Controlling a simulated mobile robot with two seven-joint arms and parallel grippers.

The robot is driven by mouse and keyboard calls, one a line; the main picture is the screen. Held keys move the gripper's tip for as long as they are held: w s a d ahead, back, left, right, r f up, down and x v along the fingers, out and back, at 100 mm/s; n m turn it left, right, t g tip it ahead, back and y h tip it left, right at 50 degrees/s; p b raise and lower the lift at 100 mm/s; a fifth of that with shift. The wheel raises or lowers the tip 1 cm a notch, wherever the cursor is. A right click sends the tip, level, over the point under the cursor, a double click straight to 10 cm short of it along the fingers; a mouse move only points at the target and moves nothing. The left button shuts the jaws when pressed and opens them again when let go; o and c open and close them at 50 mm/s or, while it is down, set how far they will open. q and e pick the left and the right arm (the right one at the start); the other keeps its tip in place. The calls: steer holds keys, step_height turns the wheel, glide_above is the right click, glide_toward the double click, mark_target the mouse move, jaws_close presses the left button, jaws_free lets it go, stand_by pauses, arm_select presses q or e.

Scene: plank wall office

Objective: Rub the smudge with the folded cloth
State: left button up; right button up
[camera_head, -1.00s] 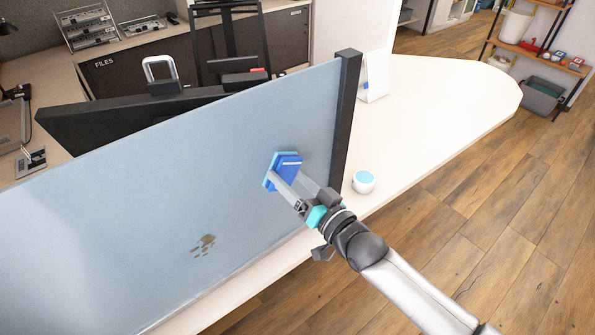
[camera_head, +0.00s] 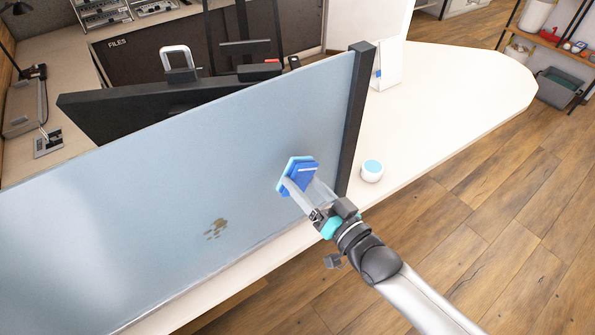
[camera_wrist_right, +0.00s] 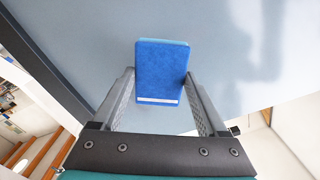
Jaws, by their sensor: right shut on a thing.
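The folded cloth (camera_head: 301,172) is blue with a lighter blue side and a white stripe. My right gripper (camera_head: 303,190) is shut on it, near the right end of the grey-blue panel. In the right wrist view the cloth (camera_wrist_right: 161,70) sits between the two fingers of my gripper (camera_wrist_right: 160,88), with the panel behind it. I cannot tell whether the cloth touches the panel. The smudge (camera_head: 215,229) is a brown group of spots low on the panel, left of and below the cloth. My left gripper is not in view.
The upright panel (camera_head: 130,215) ends at a dark post (camera_head: 357,115) and stands on a pale desk (camera_head: 450,90). A small white and blue round device (camera_head: 372,171) sits on the desk near my right gripper. A monitor (camera_head: 130,108) stands behind the panel.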

steer(key=shift+v, duration=0.8)
steer(key=shift+s+d, duration=0.1)
steer(key=p+v, duration=0.1)
steer(key=v, duration=0.1)
steer(key=shift+s+d+p, duration=0.2)
steer(key=shift+s+p, duration=0.1)
